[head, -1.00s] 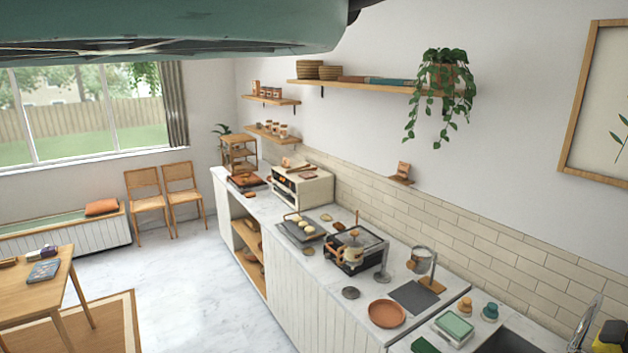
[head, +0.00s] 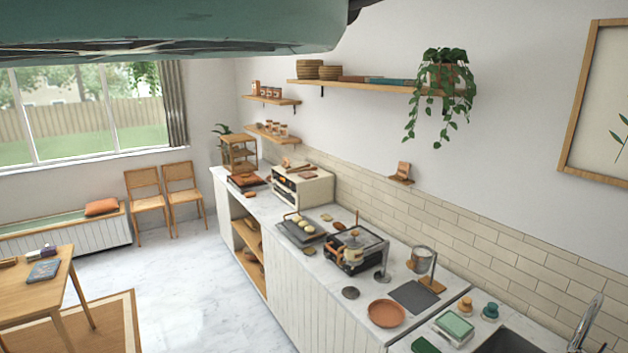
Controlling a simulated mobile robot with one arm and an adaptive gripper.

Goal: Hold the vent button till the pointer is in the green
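I cannot make out a vent button, a pointer or a green zone in the head view; they are hidden or too small to tell. A cream pot with orange parts (head: 354,246) stands on a black-framed burner (head: 375,257) on the counter. A cream boxy appliance (head: 303,187) with dark marks on its front stands farther back. My gripper is not in view, so its relation to these things does not show.

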